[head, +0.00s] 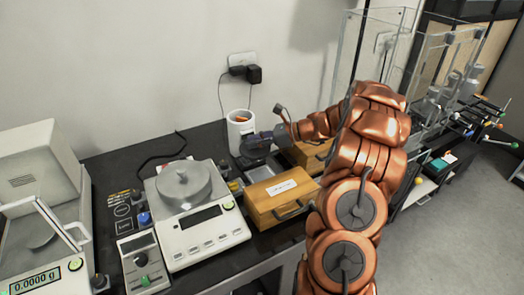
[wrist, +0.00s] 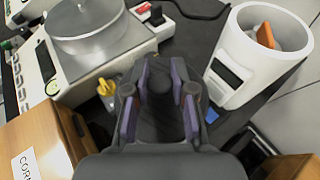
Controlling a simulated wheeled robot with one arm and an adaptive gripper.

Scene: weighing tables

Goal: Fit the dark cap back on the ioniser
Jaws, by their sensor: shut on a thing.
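My gripper (wrist: 160,78) is shut on a dark, rounded piece (wrist: 159,106), which looks like the cap; it is hard to tell from the dark fingers. I cannot tell for sure whether this cylinder is the ioniser.
A balance (head: 205,232) with a round metal pan stands left of my gripper. A wooden drawer box (head: 262,204) with a white label is in front, another (head: 308,157) to the right. A small yellow piece (wrist: 105,88) lies near the balance. A wall socket (head: 242,60) is behind.

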